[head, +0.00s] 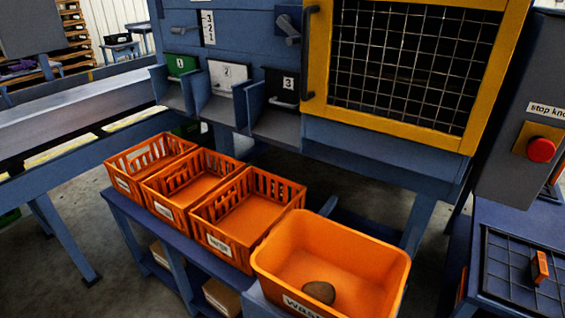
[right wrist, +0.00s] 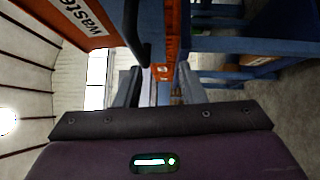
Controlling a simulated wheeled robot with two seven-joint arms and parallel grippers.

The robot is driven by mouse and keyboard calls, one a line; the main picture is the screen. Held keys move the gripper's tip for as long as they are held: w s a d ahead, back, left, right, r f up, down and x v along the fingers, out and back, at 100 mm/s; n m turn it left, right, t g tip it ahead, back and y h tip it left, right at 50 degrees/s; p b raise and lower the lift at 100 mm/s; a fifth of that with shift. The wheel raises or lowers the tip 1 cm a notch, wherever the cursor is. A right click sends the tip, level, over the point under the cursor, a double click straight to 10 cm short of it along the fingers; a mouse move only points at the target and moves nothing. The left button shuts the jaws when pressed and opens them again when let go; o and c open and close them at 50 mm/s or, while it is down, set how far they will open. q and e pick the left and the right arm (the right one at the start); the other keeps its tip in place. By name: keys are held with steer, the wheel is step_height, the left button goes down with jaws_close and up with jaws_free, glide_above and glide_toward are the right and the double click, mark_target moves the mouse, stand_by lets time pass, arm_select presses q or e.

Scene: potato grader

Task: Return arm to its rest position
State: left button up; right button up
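My right gripper (right wrist: 158,78) shows only in the right wrist view. Its two fingers stand apart, with nothing held between them. It is beside the orange waste bin (right wrist: 75,18), whose labelled side is at the upper left of that view. Neither gripper nor arm shows in the head view, and my left gripper is in no view. In the head view the waste bin (head: 385,262) stands at the front, with one brown lump (head: 319,292) on its floor.
Three empty orange crates, the nearest (head: 225,243), stand in a row on a blue bench (head: 128,208). Behind are numbered chutes (head: 228,75) and a yellow-framed mesh guard (head: 317,60). A red stop knob (head: 541,150) and a dark gridded tray (head: 510,270) are at the right.

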steer(key=s+d+f+m+g+h+p, duration=0.15)
steer(key=d+f+m+g, duration=0.3)
steer(key=f, duration=0.55)
steer(key=s+d+f+m+g+h+p, duration=0.15)
steer(key=d+f+m+g, duration=0.35)
steer(key=f, duration=0.5)
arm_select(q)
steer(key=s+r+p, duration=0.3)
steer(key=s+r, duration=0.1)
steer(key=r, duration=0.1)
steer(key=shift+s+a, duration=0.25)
arm_select(e)
steer(key=s+d+f+m+g, duration=0.4)
steer(key=s, duration=0.4)
steer(key=s+d+f+m+g+h, duration=0.1)
steer(key=s+d+f+m+g, duration=0.3)
steer(key=s, duration=0.5)
steer(key=shift+d+f+m, duration=0.55)
steer(key=shift+m, duration=0.1)
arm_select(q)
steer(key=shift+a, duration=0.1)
arm_select(e)
steer(key=shift+s+a, duration=0.1)
steer(key=shift+s, duration=0.05)
